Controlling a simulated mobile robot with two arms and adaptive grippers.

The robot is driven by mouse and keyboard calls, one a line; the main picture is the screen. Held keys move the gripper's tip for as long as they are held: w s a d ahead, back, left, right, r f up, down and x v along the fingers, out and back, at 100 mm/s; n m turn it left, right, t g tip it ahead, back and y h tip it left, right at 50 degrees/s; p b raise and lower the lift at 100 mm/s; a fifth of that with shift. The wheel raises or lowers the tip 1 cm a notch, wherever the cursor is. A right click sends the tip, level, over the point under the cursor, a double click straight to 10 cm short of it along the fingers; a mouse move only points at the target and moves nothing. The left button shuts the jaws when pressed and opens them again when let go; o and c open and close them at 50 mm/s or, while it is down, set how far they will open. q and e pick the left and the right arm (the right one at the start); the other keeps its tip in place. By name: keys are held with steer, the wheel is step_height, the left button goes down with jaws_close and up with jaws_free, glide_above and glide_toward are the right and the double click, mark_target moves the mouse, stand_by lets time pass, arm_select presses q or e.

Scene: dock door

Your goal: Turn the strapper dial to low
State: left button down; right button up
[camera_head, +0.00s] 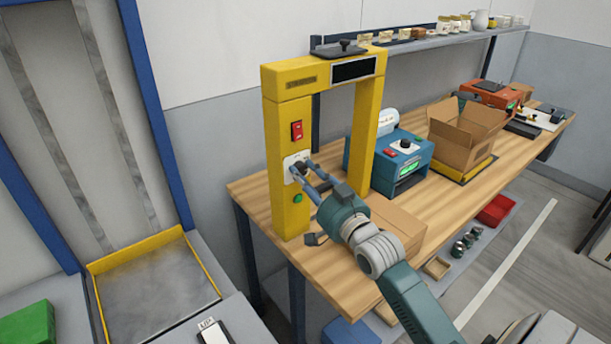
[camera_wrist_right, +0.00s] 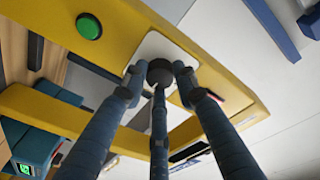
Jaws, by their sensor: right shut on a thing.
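The yellow strapper (camera_head: 290,108) is an arch standing at the near left end of the wooden bench. Its dark round dial (camera_wrist_right: 160,72) sits on a white plate (camera_head: 289,162) on the front post. My right gripper (camera_head: 303,170) reaches the plate, and in the right wrist view its fingers (camera_wrist_right: 157,76) are closed around the dial. The fingers hide most of the dial in the head view, and I cannot read its setting. My left gripper is not in view.
A red switch (camera_head: 297,130) is above the plate and a green button (camera_head: 298,198) below it. A blue machine (camera_head: 390,165) stands behind the arch. A closed cardboard box (camera_head: 398,222) lies close to my right arm. An open carton (camera_head: 462,142) is farther along the bench.

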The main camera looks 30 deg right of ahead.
steer(key=n, duration=0.3)
steer(key=n+y, duration=0.1)
steer(key=n, duration=0.1)
steer(key=shift+d+r+t, duration=0.1)
steer(key=shift+r+t, duration=0.2)
steer(key=shift+r, duration=0.05)
steer(key=n+y, duration=0.1)
steer(key=n, duration=0.4)
steer(key=n+y, duration=0.1)
steer(key=n, duration=0.4)
steer(key=shift+n, duration=0.3)
steer(key=shift+d+n+y, duration=0.1)
steer(key=shift+n+y, duration=0.4)
steer(key=shift+n, duration=1.9)
steer(key=shift+f, duration=0.1)
